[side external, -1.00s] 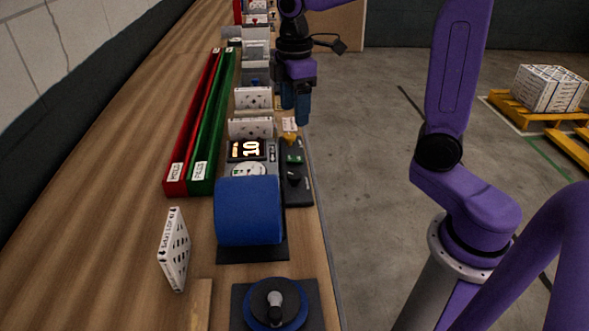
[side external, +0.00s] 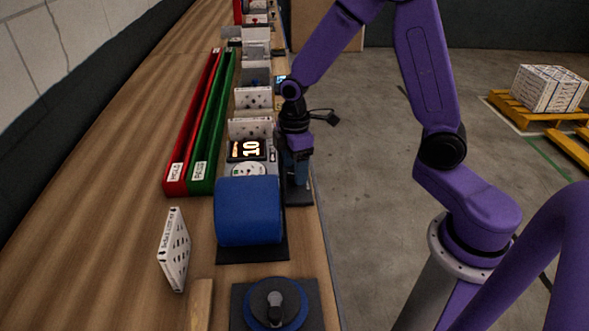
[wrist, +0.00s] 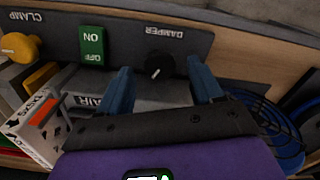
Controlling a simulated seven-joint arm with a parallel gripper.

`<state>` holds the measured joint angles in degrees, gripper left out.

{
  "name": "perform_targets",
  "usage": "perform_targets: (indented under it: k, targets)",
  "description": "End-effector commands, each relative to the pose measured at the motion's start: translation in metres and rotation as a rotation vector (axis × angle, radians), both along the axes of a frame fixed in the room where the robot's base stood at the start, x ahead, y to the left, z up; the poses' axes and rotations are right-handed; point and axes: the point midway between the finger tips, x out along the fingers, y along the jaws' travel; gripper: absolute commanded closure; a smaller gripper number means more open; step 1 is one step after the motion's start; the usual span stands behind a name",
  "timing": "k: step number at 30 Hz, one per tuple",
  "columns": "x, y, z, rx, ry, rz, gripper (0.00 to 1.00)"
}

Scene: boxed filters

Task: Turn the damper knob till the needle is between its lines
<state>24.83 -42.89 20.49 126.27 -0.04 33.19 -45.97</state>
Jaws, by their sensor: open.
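The black damper knob (wrist: 158,66) with a white pointer mark sits on the dark control panel (wrist: 62,28), under the upside-down DAMPER label in the wrist view. My gripper (wrist: 160,72) is open, its two blue fingers on either side of the knob; I cannot tell whether they touch it. In the side external view my gripper (side external: 297,172) is low over the panel and hides the knob. The round white gauge (side external: 249,168) is partly hidden behind the blue roll, and its needle and lines are too small to read.
The panel also holds a yellow clamp knob (wrist: 20,47) and a green ON/OFF switch (wrist: 93,45). A lit display (side external: 247,150), the blue roll (side external: 248,210) and white filters (side external: 251,128) stand close on the left.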

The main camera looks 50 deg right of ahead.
Motion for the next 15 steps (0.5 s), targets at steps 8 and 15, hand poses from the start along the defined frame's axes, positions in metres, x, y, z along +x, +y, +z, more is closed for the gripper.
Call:
perform_targets:
  k: [8, 15]
  targets:
    - [-0.0005, -0.0004, -0.0145, 0.0, 0.001, -0.001, 0.35]
    - [-0.0005, -0.0003, -0.0145, 0.0, 0.0, -0.001, 0.35]
